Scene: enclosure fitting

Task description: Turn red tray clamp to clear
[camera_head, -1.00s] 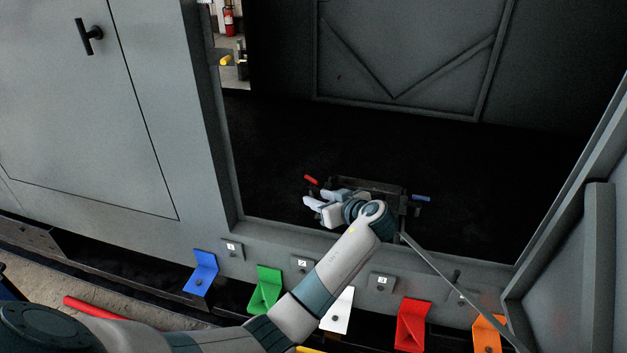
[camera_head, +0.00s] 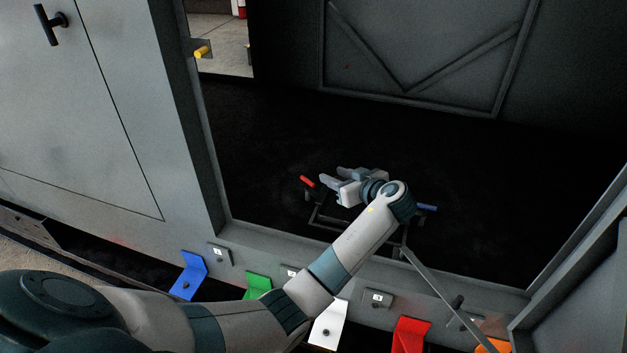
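The red tray clamp (camera_head: 307,182) is a small red handle at the left end of a dark tray frame (camera_head: 322,222) inside the enclosure. A blue clamp handle (camera_head: 427,208) is at the frame's right end. My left gripper (camera_head: 328,178) reaches through the opening, over the tray frame, with its two pale fingers pointing left and spread apart. It is open and empty, with its fingertips just right of the red handle; I cannot tell whether they touch it. My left wrist and forearm hide part of the frame. My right gripper is not in view.
Below the opening's sill are coloured angled brackets: blue (camera_head: 188,275), green (camera_head: 257,285), white (camera_head: 328,324), red (camera_head: 410,335) and orange (camera_head: 494,345). A thin grey bar (camera_head: 440,296) slants across the lower right. A closed door with a black handle (camera_head: 51,25) is at the left.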

